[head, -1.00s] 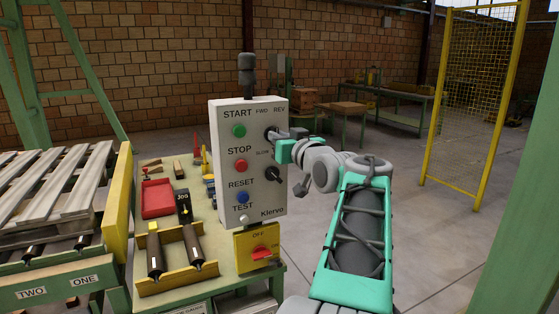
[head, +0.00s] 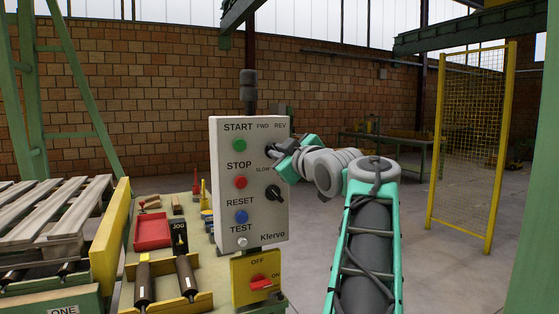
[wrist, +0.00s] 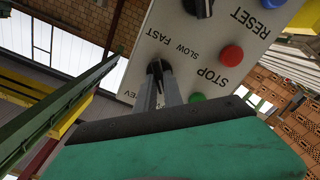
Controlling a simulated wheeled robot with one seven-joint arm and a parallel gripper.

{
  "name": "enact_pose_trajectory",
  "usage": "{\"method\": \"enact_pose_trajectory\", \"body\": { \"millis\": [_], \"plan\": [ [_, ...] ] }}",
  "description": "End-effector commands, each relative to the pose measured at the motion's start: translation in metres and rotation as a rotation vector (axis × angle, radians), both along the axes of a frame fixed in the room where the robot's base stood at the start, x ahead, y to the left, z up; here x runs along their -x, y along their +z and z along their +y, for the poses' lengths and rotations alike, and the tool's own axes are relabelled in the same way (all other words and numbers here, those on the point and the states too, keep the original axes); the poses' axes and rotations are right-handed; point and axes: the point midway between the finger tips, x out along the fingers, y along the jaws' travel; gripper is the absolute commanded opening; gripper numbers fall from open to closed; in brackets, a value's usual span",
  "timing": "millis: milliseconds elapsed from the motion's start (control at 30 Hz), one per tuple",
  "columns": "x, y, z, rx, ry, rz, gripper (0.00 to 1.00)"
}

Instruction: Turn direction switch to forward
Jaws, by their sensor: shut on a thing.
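The light grey control panel (head: 225,180) stands upright in the middle of the head view. The direction switch is a black knob near its upper right, under the FWD and REV labels. My gripper (head: 273,150) reaches it from the right and mostly hides it in the head view. In the wrist view my gripper's narrow fingers (wrist: 160,82) are shut on the direction switch (wrist: 154,67). The fingers and the gripper body cover part of its labels, so I cannot read its pointer position.
The SLOW/FAST selector (head: 273,192) sits just below, with green START (head: 239,145), red STOP (head: 240,182) and blue RESET (head: 241,216) buttons to the left. A yellow OFF/ON switch box (head: 243,290) is underneath. A yellow mesh fence (head: 470,130) stands right; open floor lies before it.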

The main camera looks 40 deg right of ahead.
Motion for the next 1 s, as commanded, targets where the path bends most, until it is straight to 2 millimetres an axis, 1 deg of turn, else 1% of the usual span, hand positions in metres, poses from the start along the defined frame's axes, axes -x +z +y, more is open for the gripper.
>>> {"method": "enact_pose_trajectory", "body": {
  "millis": [533,567,800,833,1000],
  "plan": [
    [-0.0001,-0.0007,-0.0004,0.029,0.000,0.011,0.00],
    [-0.0001,-0.0007,-0.0004,0.028,0.000,0.011,0.13],
    [0.0000,-0.0005,-0.0003,0.029,-0.001,0.009,0.32],
    [0.0000,-0.0004,-0.0002,0.029,-0.001,0.009,0.34],
    [-0.0001,-0.0003,-0.0001,0.028,0.000,0.008,0.34]
  ]
}}
